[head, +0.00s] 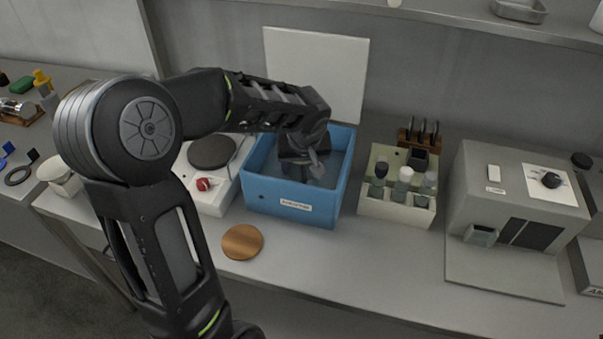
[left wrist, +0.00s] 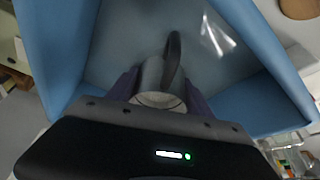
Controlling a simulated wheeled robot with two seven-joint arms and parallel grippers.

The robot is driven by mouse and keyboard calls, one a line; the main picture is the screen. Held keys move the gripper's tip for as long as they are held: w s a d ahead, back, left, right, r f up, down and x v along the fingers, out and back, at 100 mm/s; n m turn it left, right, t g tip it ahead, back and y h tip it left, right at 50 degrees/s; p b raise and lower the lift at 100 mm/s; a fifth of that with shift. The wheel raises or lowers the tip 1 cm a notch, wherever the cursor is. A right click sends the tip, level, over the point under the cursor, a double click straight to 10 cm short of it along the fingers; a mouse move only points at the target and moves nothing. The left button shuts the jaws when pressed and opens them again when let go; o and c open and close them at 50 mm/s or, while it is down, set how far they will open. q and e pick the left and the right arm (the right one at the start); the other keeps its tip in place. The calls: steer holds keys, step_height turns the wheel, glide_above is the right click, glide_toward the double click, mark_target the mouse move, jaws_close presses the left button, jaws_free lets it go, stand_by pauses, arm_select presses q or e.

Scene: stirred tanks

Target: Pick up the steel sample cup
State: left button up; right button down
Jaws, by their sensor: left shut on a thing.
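My left gripper (head: 302,170) reaches down into the blue bin (head: 292,207) in the head view. In the left wrist view the gripper (left wrist: 160,95) has its two dark fingers on either side of the steel sample cup (left wrist: 158,82) and is shut on it. The cup is a grey metal cylinder with a dark curved strip, perhaps a handle, on its upper side. Blue walls of the bin (left wrist: 52,50) surround it. In the head view the cup is mostly hidden by the gripper. My right gripper is in neither view.
Left of the bin stands a white hotplate with a dark round top (head: 211,151) and a red knob (head: 203,184). A round wooden disc (head: 242,242) lies in front. A bottle rack (head: 396,209) and a grey machine (head: 515,205) stand to the right.

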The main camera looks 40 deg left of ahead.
arm_select(q)
step_height(320, 180, up, 7)
steer(key=shift+f, duration=0.1)
stand_by(0.7)
